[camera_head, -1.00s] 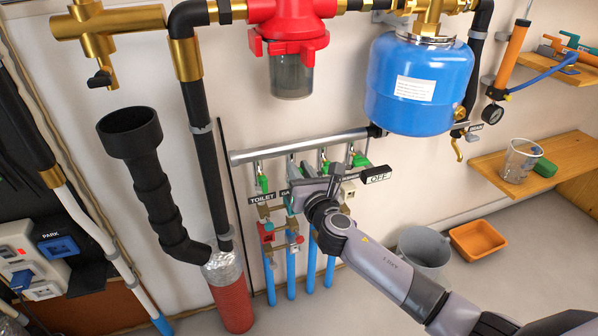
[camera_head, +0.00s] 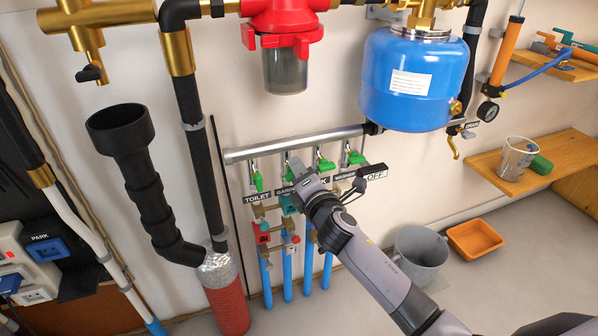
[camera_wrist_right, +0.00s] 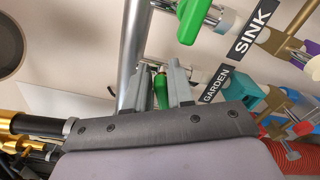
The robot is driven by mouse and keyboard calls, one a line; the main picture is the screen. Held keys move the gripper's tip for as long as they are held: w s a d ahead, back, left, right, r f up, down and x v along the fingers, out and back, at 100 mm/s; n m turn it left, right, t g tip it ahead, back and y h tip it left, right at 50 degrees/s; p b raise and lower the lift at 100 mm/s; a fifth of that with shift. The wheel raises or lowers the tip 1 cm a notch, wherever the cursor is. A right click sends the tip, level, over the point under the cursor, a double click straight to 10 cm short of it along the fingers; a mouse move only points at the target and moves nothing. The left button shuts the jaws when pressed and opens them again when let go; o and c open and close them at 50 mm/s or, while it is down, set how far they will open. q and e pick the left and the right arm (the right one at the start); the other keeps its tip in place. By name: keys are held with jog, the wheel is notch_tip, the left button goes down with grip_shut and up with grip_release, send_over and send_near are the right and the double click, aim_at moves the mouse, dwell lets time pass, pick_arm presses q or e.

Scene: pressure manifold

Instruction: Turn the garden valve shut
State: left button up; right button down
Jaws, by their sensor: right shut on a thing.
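The garden valve's green handle (camera_wrist_right: 161,92) shows between the fingers of my right gripper (camera_wrist_right: 162,76) in the right wrist view. The gripper is shut on it, in front of the silver manifold pipe (camera_wrist_right: 133,50). The GARDEN label (camera_wrist_right: 215,84) is just right of the fingers. In the head view my right gripper (camera_head: 294,168) is at the second valve from the left, under the manifold pipe (camera_head: 300,143). It hides most of the garden handle (camera_head: 288,176), so its exact angle is hard to tell. My left gripper is not in view.
The green toilet handle (camera_head: 257,181) is to the left. The sink handle (camera_head: 324,162) and washer handle (camera_head: 355,157) are close to the right. An OFF sign (camera_head: 374,173) sits beside the washer label. A blue tank (camera_head: 415,85) hangs above right.

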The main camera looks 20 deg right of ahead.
jog(key=m, duration=0.2)
jog(key=shift+f+m, duration=0.3)
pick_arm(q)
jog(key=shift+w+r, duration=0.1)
pick_arm(e)
jog(key=shift+f+m, duration=0.1)
jog(key=shift+m, duration=1.1)
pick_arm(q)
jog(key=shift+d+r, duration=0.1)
pick_arm(e)
jog(key=c, duration=1.1)
grip_release()
jog(key=shift+c, duration=0.2)
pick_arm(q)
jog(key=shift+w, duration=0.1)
pick_arm(e)
jog(key=shift+s, duration=0.1)
